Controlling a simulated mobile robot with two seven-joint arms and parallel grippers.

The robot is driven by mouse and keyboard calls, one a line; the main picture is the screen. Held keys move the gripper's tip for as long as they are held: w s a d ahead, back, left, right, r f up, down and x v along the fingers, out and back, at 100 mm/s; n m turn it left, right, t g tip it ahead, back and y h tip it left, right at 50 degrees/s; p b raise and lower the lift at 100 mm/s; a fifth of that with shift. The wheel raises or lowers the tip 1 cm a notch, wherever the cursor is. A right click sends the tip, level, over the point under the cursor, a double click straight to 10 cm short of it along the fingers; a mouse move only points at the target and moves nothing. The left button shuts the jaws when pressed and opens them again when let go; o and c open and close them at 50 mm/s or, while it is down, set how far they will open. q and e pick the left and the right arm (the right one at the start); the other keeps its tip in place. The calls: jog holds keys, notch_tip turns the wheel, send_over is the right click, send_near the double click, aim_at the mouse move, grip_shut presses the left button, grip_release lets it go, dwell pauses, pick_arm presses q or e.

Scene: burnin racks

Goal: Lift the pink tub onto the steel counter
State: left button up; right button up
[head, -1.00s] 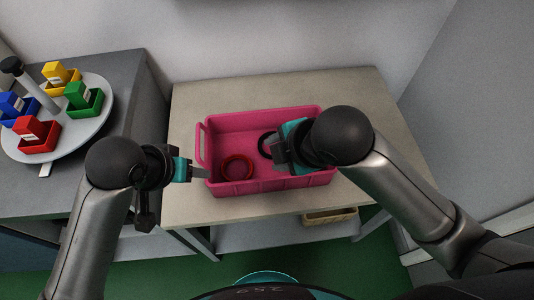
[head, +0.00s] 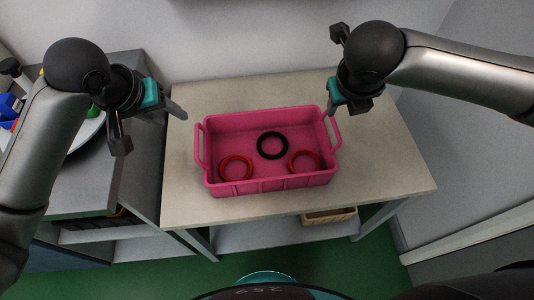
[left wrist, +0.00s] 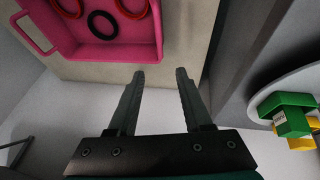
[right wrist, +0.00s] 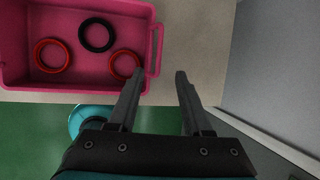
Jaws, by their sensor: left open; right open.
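The pink tub (head: 225,122) stands upright on the beige table, with a loop handle at each end and two red rings (head: 236,168) and a black ring (head: 272,145) inside. The grey steel counter (head: 88,180) is left of that table. My left gripper (head: 174,107) is open and empty, up and left of the tub's left handle.
A round turntable (head: 83,135) with coloured blocks in trays stands on the counter, partly hidden by my left arm. A narrow gap separates counter and beige table (head: 390,165). A wall closes the back. A small tan basket (head: 328,216) sits below the table.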

aim_at(196, 131)
pick_arm(q)
jog(key=shift+f, duration=0.1)
pick_arm(e)
jog(key=shift+f, duration=0.1)
pick_arm(q)
jog(key=x, duration=1.5)
jog(key=shift+w, duration=0.1)
pick_arm(e)
jog(key=x, duration=1.5)
jog(key=shift+w, duration=0.1)
pick_arm(q)
jog(key=shift+c, duration=0.3)
pick_arm(e)
jog(key=shift+c, duration=0.3)
pick_arm(q)
grip_shut()
pick_arm(e)
grip_shut()
jog(key=shift+w, duration=0.1)
